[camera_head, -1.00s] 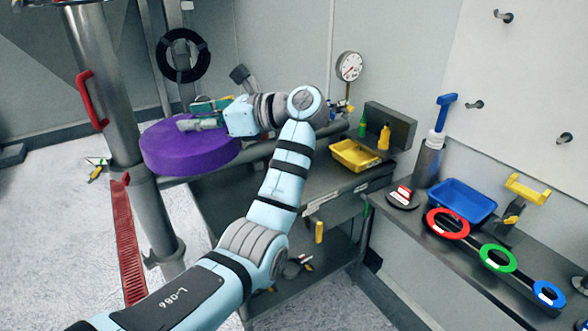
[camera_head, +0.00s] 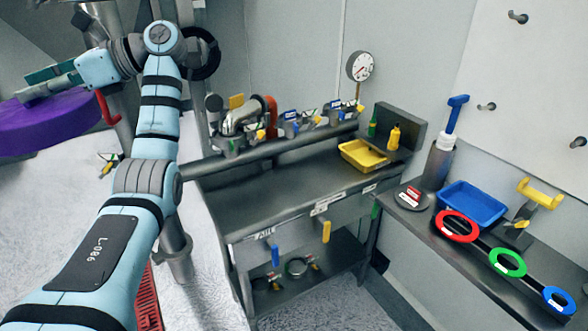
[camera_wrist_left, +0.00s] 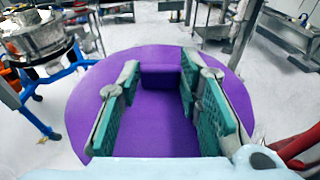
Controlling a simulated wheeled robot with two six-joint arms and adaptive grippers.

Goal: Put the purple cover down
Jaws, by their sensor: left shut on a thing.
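The purple cover (camera_head: 45,122) is a thick round disc at the left edge of the head view, partly cut off by the frame. My left gripper (camera_head: 48,82) is shut on it from above and holds it up off the floor. In the left wrist view the cover (camera_wrist_left: 150,130) fills the middle, and the two green-padded fingers of my left gripper (camera_wrist_left: 163,92) stand on either side of its raised purple handle (camera_wrist_left: 161,76). My right gripper is in neither view.
A grey metal workbench (camera_head: 270,195) with valves stands in the middle, with a yellow tray (camera_head: 363,155) on it. A shelf at right holds a blue tray (camera_head: 472,203) and coloured rings. In the wrist view, a sifter-like machine on a blue frame (camera_wrist_left: 62,77) stands at left. White floor is open around it.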

